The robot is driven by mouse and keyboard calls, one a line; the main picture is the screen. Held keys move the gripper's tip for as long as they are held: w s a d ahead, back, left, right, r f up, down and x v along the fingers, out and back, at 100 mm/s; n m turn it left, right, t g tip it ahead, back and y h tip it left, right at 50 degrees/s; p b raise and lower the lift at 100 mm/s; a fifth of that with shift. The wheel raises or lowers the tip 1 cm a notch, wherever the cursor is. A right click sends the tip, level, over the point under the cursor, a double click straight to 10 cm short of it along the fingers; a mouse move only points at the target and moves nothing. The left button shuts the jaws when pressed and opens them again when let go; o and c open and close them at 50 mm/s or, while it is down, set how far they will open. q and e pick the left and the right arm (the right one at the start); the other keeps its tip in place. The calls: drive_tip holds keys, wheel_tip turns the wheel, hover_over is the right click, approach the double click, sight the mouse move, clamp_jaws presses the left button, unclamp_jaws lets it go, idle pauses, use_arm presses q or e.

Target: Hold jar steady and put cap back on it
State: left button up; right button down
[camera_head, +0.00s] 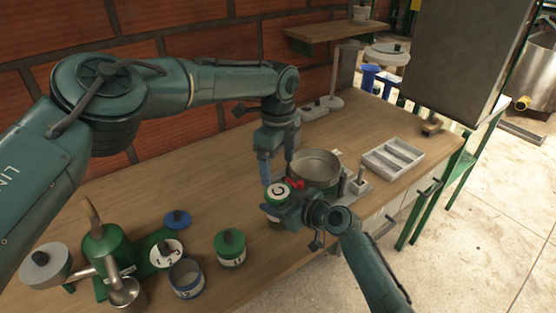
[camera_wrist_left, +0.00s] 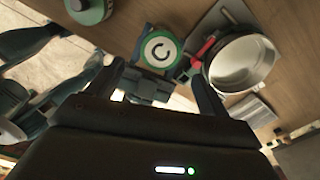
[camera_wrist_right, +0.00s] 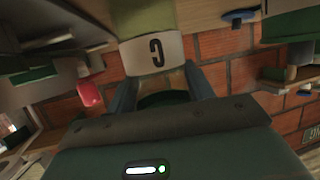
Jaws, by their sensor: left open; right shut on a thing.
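The jar (camera_head: 275,224) stands upright on the bench at the middle of the head view.
A metal pan (camera_head: 314,167) and a red piece (camera_head: 296,184) lie close beside the jar. A divided tray (camera_head: 393,158) is to the right. A green-lidded jar (camera_head: 230,249), an open blue-rimmed jar (camera_head: 187,279) and a green pulper (camera_head: 107,247) stand at front left.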

sight(278, 191)
use_arm(q)
wheel_tip(278, 191, down, 8)
drive_tip(key=shift+r, duration=0.2)
idle(0.3)
drive_tip(key=c, duration=0.9)
drive_tip(key=o, duration=1)
drive_tip(key=shift+r, duration=2.3)
drive_tip(key=shift+o, duration=0.2)
drive_tip(key=o, duration=0.3)
